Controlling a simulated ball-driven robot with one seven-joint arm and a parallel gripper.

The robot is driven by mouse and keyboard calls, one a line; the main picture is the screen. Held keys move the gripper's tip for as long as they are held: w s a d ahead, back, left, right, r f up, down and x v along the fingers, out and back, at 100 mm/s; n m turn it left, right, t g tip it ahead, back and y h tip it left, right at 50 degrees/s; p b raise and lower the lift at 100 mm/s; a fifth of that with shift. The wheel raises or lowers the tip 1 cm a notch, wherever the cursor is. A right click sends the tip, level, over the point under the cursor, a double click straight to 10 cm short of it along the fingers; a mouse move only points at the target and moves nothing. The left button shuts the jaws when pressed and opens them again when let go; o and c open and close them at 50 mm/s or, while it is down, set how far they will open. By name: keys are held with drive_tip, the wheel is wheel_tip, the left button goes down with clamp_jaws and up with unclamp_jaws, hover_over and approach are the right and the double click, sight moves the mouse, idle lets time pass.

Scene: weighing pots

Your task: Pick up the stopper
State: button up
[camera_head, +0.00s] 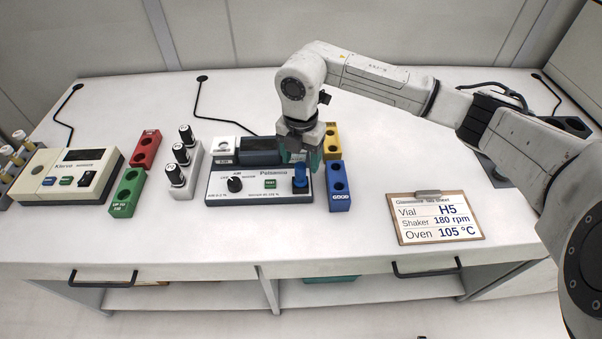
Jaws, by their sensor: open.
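A small blue piece (300,176), which looks like the stopper, stands upright at the front right of the grey-white instrument (222,187). My gripper (303,158) points down just above and behind it in the head view, with teal fingers. The gripper is open and looks empty. I cannot tell exactly how far the fingertips are from the blue piece. The gripper hides part of the instrument's back right.
Yellow (331,138) and blue (340,187) blocks with holes stand close on the right. A rack of black-capped vials (190,168) stands left. A clipboard (437,217) lies at the front right. The table front is mostly clear.

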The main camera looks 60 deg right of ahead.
sight(301, 174)
drive_tip(key=shift+s+a+f+p, duration=0.1)
drive_tip(key=shift+f+p, duration=0.2)
drive_tip(key=shift+f, duration=1.15)
drive_tip(key=shift+a+f+p, duration=0.1)
drive_tip(key=shift+f+p, duration=0.2)
drive_tip(key=shift+f, duration=1.1)
drive_tip(key=shift+c, duration=0.5)
drive_tip(key=c, duration=1)
